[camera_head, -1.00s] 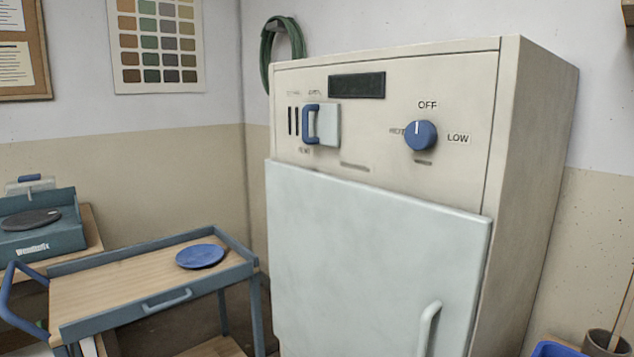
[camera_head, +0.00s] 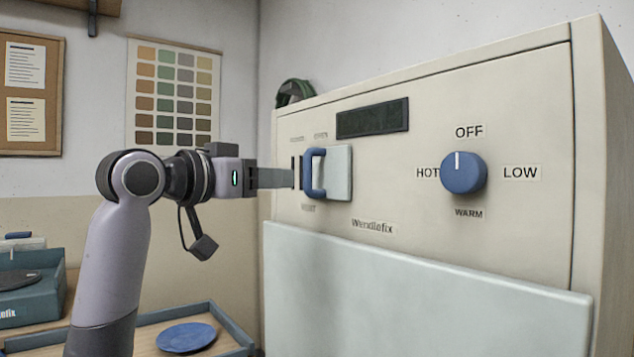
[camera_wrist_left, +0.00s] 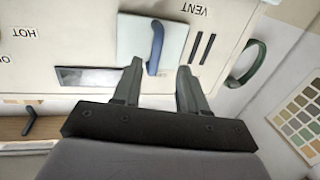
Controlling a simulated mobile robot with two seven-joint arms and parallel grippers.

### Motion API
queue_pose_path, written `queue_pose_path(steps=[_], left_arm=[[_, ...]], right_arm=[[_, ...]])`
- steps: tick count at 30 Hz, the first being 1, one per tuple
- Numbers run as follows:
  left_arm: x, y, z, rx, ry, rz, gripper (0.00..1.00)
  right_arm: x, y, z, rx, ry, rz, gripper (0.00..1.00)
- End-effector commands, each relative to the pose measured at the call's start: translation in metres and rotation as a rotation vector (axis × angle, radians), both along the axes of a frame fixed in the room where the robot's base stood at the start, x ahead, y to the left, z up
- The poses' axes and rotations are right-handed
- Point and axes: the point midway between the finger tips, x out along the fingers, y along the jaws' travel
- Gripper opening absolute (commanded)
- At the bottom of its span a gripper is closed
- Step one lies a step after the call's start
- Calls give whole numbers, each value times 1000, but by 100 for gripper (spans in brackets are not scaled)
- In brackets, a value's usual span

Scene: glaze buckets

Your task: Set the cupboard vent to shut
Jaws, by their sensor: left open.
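The cupboard vent on the cream panel has a pale sliding plate (camera_head: 339,174) with a blue handle (camera_head: 314,173). The plate sits to the right of the dark vent slots (camera_head: 296,172), which show uncovered, under a label that seems to read OPEN. The other upper label is too blurred to read. My left gripper (camera_head: 290,178) is just left of the handle, pointing at the panel. In the left wrist view its open fingers (camera_wrist_left: 160,69) lie to either side of the handle (camera_wrist_left: 156,46), with nothing held; contact is not visible. My right gripper is out of view.
A blue dial (camera_head: 463,173) sits right on the same panel, pointing to OFF. A dark display (camera_head: 372,118) is above the vent plate. The cupboard door (camera_head: 420,290) is below and closed. A trolley with a blue plate (camera_head: 187,337) stands lower left.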

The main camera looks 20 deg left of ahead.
Motion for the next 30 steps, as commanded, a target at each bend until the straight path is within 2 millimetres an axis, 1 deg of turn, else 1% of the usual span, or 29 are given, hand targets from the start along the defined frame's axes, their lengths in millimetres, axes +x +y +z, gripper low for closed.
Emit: queue_pose_path(steps=[1, 2, 5, 8, 15, 19, 24, 30], left_arm=[[-5, 0, 7, 2, -11, -4, 42], [-7, 0, 11, 3, -14, -7, 42], [-8, -1, 16, 5, -17, -12, 42], [-1, -5, 17, 3, -16, -14, 42], [30, -21, 17, 4, -14, -13, 42], [43, -28, 17, 4, -17, -12, 42], [52, -32, 16, 4, -18, -11, 42], [54, -32, 16, 5, -19, -11, 42]], right_arm=[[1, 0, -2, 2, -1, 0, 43], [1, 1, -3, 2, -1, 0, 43], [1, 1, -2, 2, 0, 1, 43], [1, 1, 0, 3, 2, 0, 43], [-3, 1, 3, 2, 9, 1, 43], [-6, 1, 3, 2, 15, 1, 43], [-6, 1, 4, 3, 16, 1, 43], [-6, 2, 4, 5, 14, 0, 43]])
